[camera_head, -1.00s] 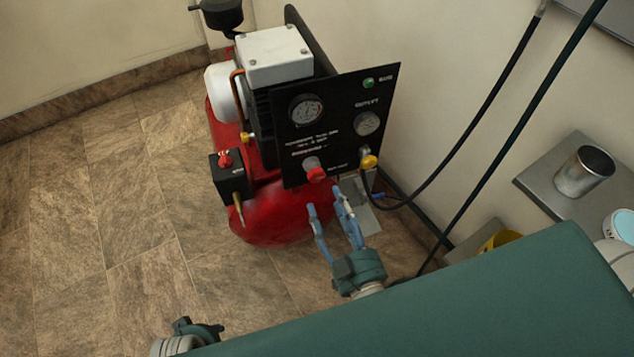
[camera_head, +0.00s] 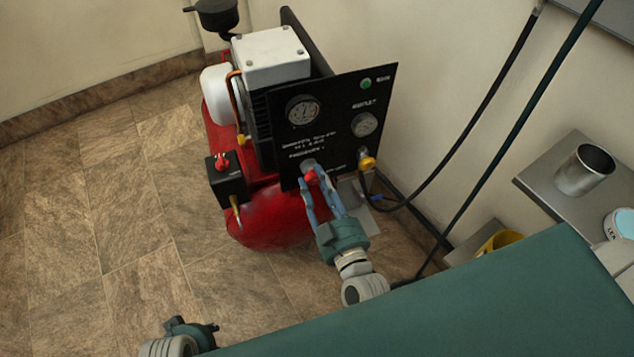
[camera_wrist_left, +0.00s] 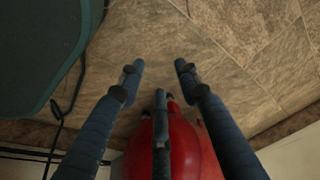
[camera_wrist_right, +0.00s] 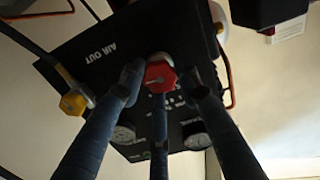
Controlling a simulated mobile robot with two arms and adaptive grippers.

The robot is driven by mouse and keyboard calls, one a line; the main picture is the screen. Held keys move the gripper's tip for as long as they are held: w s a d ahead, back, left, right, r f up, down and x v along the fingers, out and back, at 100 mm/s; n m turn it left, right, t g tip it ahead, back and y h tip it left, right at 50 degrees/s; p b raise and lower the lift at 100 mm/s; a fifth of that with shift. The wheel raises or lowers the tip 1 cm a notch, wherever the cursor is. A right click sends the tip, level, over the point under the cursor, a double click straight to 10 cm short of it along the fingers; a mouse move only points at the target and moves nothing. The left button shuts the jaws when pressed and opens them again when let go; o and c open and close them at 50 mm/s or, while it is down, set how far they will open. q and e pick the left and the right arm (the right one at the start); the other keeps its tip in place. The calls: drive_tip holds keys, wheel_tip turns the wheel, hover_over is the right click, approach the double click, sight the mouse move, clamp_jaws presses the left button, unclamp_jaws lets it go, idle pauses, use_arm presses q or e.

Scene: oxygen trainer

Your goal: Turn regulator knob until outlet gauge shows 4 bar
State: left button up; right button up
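The red regulator knob (camera_head: 312,177) sits low on the black panel (camera_head: 335,95) of the compressor. It also shows in the right wrist view (camera_wrist_right: 159,75), where the panel appears upside down. My right gripper (camera_head: 316,178) is at the knob, its fingers spread around it; contact is not clear. The outlet gauge (camera_head: 364,125) is at the panel's right; its reading is too small to tell. It also shows in the right wrist view (camera_wrist_right: 122,134), partly hidden by a finger. My left gripper (camera_head: 192,327) is far off at bottom left; the left wrist view shows it open and empty (camera_wrist_left: 158,70).
A second gauge (camera_head: 303,111) is at the panel's upper left. A yellow fitting (camera_head: 368,163) with a black hose (camera_head: 470,140) is right of the knob. The red tank (camera_head: 265,222) is below. A green surface (camera_head: 450,300) fills the front. Floor at left is clear.

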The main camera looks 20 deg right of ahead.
drive_tip(key=shift+c, duration=0.6)
drive_tip(key=m+p, duration=0.3)
drive_tip(key=m, duration=0.2)
drive_tip(key=shift+r+m, duration=0.1)
drive_tip(key=shift+m, duration=0.3)
use_arm(q)
drive_tip(key=s+f, duration=0.6)
drive_tip(key=f, duration=0.5)
drive_tip(key=shift+s+a+f+g+p, duration=0.15)
drive_tip(key=shift+a+f+g+p, duration=0.1)
drive_tip(key=shift+a+g+p, duration=0.2)
use_arm(e)
drive_tip(key=shift+m, duration=1.6)
drive_tip(key=o, duration=1.2)
drive_tip(key=shift+c, duration=0.2)
